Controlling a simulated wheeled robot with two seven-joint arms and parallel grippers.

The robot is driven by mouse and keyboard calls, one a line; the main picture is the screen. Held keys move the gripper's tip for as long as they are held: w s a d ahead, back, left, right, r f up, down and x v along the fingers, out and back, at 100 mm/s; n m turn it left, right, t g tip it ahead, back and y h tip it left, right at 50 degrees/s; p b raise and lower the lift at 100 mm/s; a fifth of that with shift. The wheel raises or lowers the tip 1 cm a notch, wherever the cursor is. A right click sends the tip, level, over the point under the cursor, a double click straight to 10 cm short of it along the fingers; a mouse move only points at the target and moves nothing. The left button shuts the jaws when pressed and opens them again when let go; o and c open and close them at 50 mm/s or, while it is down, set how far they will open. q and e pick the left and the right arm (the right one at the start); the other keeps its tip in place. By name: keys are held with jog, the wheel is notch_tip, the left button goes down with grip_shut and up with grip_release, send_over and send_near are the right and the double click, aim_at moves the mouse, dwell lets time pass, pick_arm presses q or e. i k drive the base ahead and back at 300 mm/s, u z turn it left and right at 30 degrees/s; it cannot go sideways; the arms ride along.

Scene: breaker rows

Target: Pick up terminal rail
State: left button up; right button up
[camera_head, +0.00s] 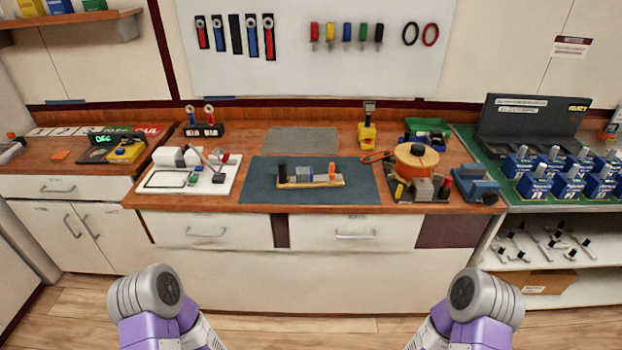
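What looks like the terminal rail (318,184) lies on the dark blue-grey mat (262,192) in the middle of the workbench. It is a short yellowish strip. A black block stands at its left end, a grey-blue block sits in the middle and an orange piece stands at its right end. Nothing touches it from above. Grey and purple parts of my two arms show at the bottom left and bottom right, well short of the bench. Both grippers are out of the picture.
A white board with small parts (232,183) lies left of the mat. An orange spool (416,160) and a grey fixture (424,188) stand to its right. A grey pad (302,140) lies bare behind. Drawers (355,233) face me below the bench edge.

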aim_at(305, 178)
jog(key=u, duration=0.15)
jog(key=i, duration=1.25)
jog(key=z, duration=0.15)
